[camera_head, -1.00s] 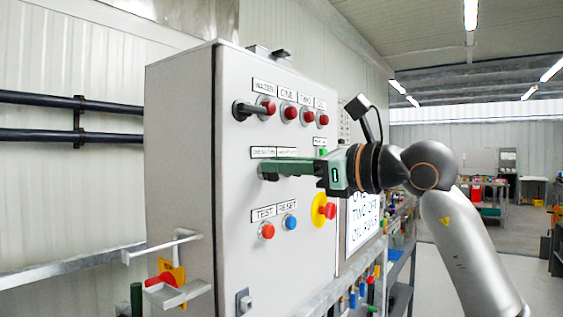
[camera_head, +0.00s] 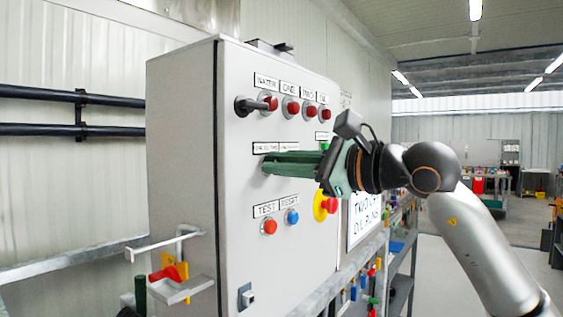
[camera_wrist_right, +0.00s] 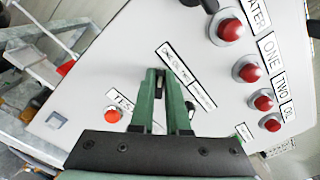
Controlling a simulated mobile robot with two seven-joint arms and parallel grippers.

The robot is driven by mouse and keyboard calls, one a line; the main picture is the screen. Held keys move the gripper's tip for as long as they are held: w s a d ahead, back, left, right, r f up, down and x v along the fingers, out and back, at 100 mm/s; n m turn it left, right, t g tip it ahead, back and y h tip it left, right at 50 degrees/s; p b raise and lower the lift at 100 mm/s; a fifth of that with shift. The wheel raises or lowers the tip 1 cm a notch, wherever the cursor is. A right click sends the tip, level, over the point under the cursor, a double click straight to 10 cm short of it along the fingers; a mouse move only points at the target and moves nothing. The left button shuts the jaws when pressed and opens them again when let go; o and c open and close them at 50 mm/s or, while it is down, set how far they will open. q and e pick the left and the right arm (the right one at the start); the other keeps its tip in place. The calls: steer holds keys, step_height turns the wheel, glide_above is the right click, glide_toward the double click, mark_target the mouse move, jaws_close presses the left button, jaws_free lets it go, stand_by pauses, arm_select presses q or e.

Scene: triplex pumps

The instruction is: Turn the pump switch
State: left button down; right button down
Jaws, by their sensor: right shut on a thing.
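The grey control cabinet (camera_head: 180,180) stands in the middle of the head view, its panel facing right. My right gripper (camera_head: 268,164) reaches in from the right with its green fingers against the panel, below the middle label row. In the right wrist view the fingers (camera_wrist_right: 161,80) are closed around the small dark pump switch (camera_wrist_right: 160,72), just beside a long label. The fingers hide most of the switch, so its exact angle cannot be told. The wrist is tilted. My left gripper is not in view.
A black handle (camera_head: 250,106) and several red buttons line the panel's top. A red button (camera_head: 269,227), a blue button (camera_head: 292,217) and a red emergency stop on yellow (camera_head: 330,205) sit below the gripper. A bracket (camera_head: 180,240) juts out at the cabinet's left.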

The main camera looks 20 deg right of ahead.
stand_by(0.3)
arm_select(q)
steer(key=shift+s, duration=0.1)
arm_select(e)
steer(key=c, duration=0.9)
jaws_free()
arm_select(q)
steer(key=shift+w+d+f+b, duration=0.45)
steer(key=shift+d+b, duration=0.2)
steer(key=shift+b, duration=0.45)
arm_select(e)
steer(key=v, duration=1.2)
steer(key=shift+s, duration=0.2)
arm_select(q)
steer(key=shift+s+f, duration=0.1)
arm_select(e)
steer(key=shift+d, duration=0.2)
